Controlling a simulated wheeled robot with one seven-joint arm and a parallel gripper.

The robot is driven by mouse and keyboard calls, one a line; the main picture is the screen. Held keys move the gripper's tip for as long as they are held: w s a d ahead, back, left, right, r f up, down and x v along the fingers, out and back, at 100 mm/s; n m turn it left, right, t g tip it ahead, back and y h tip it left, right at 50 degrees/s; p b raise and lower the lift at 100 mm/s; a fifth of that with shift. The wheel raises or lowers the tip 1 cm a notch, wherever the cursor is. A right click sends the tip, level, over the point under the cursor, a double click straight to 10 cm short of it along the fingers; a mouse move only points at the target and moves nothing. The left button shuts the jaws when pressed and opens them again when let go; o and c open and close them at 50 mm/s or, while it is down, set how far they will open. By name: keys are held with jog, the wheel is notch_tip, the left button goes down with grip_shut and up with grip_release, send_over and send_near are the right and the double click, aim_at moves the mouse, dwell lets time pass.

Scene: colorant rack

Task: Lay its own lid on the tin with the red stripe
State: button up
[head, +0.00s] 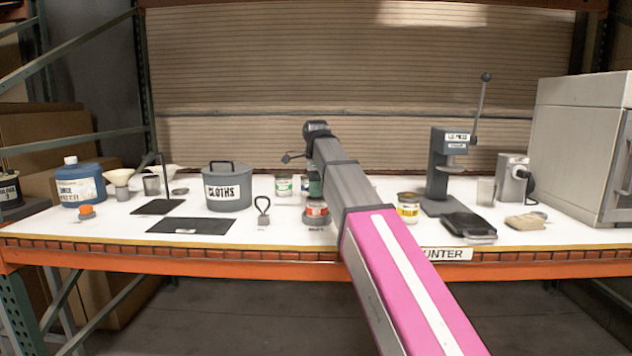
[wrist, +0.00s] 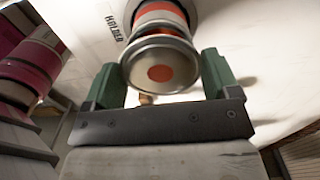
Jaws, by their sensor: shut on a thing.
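The tin with the red stripe (head: 317,209) stands in a dark grey holder on the white counter, left of my arm in the head view. In the wrist view the red-striped tin (wrist: 158,10) shows at the top, partly behind the lid. My gripper (wrist: 159,64) has green fingers shut on a round metal lid with a red dot (wrist: 160,73). The lid is between the fingers and overlaps the tin's near end in this view. I cannot tell whether lid and tin touch. In the head view my gripper (head: 315,183) is just above the tin, and the lid is not clearly seen.
A green-labelled tin (head: 284,187) stands behind to the left, and a yellow-labelled tin (head: 408,210) to the right of my arm. A grey CLOTHS pot (head: 227,188) and a dark looped object (head: 263,210) are at left. A lever press (head: 447,170) stands at right.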

jog(key=shift+f, duration=0.9)
dwell(0.4)
jog(key=o, duration=0.8)
jog(key=shift+c, duration=0.2)
jog(key=shift+r, duration=0.1)
